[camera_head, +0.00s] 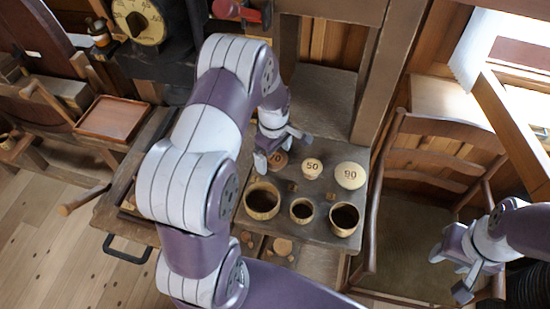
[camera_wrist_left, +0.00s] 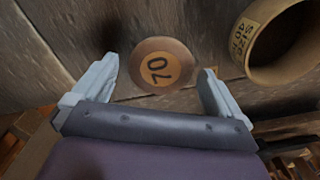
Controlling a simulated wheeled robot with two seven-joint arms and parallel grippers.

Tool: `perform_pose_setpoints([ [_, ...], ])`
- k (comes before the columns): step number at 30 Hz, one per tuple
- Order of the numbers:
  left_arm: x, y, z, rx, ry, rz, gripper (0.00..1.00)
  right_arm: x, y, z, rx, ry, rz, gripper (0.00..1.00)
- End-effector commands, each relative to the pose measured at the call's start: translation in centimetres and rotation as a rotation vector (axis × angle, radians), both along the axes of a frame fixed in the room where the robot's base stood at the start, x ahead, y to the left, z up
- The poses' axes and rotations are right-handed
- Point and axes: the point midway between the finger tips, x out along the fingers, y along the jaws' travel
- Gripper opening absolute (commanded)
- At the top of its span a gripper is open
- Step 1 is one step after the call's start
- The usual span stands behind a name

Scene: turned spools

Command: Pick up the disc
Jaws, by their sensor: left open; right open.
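A round brown disc (camera_wrist_left: 162,66) with a yellow label reading 70 lies between the spread fingers of my left gripper in the left wrist view, with space on both sides of it. In the head view the same disc (camera_head: 279,161) is partly hidden by my left gripper (camera_head: 281,149), which is open above it. To its right stand a round piece marked 50 (camera_head: 312,168) and a wider one marked 90 (camera_head: 350,176). My right gripper (camera_head: 450,273) is open and empty over the chair at the right.
Three open round wooden cups stand in front of the numbered pieces: left cup (camera_head: 262,201), middle cup (camera_head: 302,210), right cup (camera_head: 344,219). The left wrist view shows a cup (camera_wrist_left: 257,45) with a size label close on the right. Small wooden blocks (camera_head: 293,186) lie between.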

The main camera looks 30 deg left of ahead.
Motion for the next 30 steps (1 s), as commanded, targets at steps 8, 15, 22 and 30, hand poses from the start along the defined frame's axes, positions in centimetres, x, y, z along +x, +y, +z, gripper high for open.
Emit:
perform_pose_setpoints([
  [8,0.0,0.0,0.0,0.0,0.0,0.0,0.5,0.0,0.0,0.0,0.0,0.0,0.0,0.43],
  [15,0.0,0.0,0.2,0.0,-0.001,0.0,0.5,0.0,0.0,0.1,0.0,0.0,0.0,0.43],
  [22,0.1,0.0,2.4,0.001,-0.004,0.0,0.5,0.0,0.0,-0.7,0.0,0.0,0.0,0.43],
  [30,-0.6,-3.8,6.6,0.0,-0.003,-0.006,0.5,0.0,0.0,-2.2,0.0,0.0,0.0,0.43],
])
